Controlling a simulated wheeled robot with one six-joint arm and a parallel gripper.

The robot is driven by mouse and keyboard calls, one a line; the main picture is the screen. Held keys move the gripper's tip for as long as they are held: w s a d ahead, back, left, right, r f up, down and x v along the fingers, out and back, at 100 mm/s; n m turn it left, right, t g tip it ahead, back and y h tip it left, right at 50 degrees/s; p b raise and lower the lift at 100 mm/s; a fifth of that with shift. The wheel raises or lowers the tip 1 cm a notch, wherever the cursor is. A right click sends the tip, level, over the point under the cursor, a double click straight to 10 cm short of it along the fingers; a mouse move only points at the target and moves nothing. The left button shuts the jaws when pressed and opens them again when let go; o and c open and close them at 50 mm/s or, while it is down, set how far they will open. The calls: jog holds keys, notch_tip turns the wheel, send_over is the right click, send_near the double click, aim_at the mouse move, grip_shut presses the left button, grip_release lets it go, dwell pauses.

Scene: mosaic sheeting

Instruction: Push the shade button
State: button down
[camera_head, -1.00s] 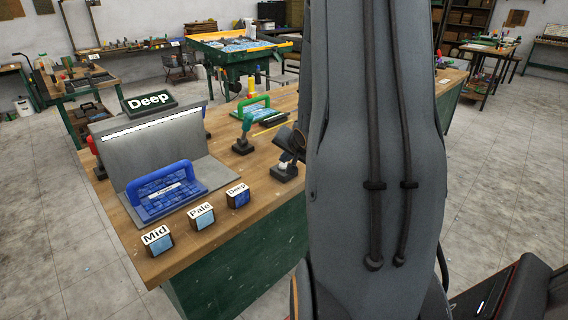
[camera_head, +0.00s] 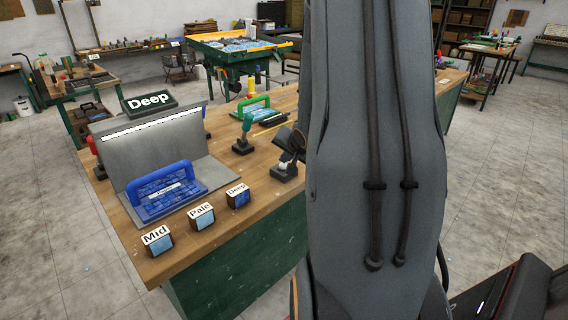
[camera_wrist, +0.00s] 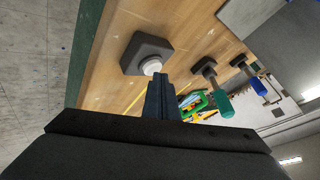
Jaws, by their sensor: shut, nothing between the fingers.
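A white domed button (camera_wrist: 152,66) sits on a dark square base (camera_wrist: 145,48) in the wrist view. The base (camera_head: 284,176) also shows on the front right part of the wooden bench in the head view. My gripper (camera_wrist: 160,78) is shut and empty, its fingertips right beside the button in the wrist picture; I cannot tell whether they touch it. In the head view my gripper (camera_head: 290,139) is just above the button, partly hidden by my arm. A dark sign reading "Deep" (camera_head: 149,100) stands on top of the grey booth.
Sample blocks labelled Mid (camera_head: 158,241), Pale (camera_head: 201,216) and Deep (camera_head: 238,197) line the bench (camera_head: 187,252) front. A blue-handled tile sheet (camera_head: 163,192) lies in the grey booth (camera_head: 150,150). A green-handled tool (camera_head: 245,135) stands behind the button.

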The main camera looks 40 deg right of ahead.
aim_at(285, 166)
jog(key=shift+f, duration=0.1)
dwell(0.3)
jog(key=shift+s+f, duration=0.1)
jog(key=shift+f, duration=0.3)
jog(key=shift+a+r+p, duration=0.15)
jog(key=shift+p, duration=0.4)
jog(key=shift+r, duration=0.1)
notch_tip(285, 166, up, 6)
jog(key=p, duration=0.7)
jog(key=shift+r, duration=0.2)
jog(key=shift+f, duration=0.1)
dwell(0.3)
